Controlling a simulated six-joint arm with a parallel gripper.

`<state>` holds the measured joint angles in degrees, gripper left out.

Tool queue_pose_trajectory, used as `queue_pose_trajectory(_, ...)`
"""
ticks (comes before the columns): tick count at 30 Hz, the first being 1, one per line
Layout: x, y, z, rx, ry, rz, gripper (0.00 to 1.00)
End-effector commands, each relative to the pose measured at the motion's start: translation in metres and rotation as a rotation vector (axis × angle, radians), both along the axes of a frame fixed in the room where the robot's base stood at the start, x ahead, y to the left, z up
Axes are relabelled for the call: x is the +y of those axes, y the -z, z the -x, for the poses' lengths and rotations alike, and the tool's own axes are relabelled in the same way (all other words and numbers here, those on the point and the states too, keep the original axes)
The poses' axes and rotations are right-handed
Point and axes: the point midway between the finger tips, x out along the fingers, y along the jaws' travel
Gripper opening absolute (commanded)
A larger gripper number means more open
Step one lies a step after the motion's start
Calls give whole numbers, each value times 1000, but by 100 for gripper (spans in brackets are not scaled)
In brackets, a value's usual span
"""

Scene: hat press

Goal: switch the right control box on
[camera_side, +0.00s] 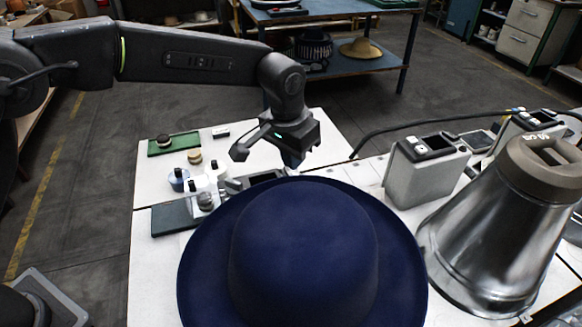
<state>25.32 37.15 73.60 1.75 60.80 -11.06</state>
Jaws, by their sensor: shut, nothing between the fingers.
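Two light grey boxes with dark top panels stand on the right part of the white table. The nearer grey box (425,172) is left of the metal cone. The other grey box (527,122) is farther right and partly hidden behind the cone's top. I cannot tell which is the right control box, and the state of any switch is too small to read. My gripper (292,160) is shut and empty, pointing down above the table behind the blue hat. It is well left of both boxes and touches neither.
A large navy hat (305,240) fills the front centre. A shiny metal cone (500,235) stands at the right front. A black cable (385,130) runs behind the boxes. Small jars and a green mat (174,143) lie at the left. White table between gripper and nearer box is mostly clear.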

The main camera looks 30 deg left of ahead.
Motion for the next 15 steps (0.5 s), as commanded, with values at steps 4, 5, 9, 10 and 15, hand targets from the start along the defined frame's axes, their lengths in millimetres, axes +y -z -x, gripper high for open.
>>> queue_pose_trajectory(4, 0, 0, 0, 0, 0, 0, 0)
queue_pose_trajectory(5, 0, 0, 0, 0, 0, 0, 0)
queue_pose_trajectory(9, 0, 0, 0, 0, 0, 0, 0)
queue_pose_trajectory(10, 0, 1, 0, 0, 0, 0, 0)
queue_pose_trajectory(15, 0, 3, 0, 1, 0, 0, 0)
